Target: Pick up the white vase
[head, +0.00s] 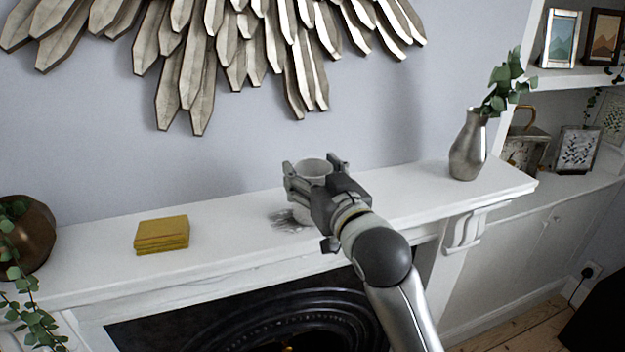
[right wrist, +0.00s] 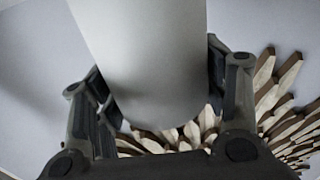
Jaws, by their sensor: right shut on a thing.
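The white vase (head: 313,168) is a pale, plain cylinder with an open round top. It stands upright at the mantelpiece (head: 230,232), near its middle. My right gripper (head: 316,176) is shut on it, with one finger on each side near the top. The gripper hides much of the vase's front, and I cannot tell whether its base touches the shelf. In the right wrist view the vase (right wrist: 150,60) fills the space between the two fingers (right wrist: 160,95). My left gripper is not in view.
A yellow stack (head: 162,235) lies left of the vase, and a brown round pot (head: 30,238) with trailing leaves is at the far left. A silver vase (head: 468,150) with a leafy sprig stands at the right end. A slatted wall ornament (head: 190,70) hangs above.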

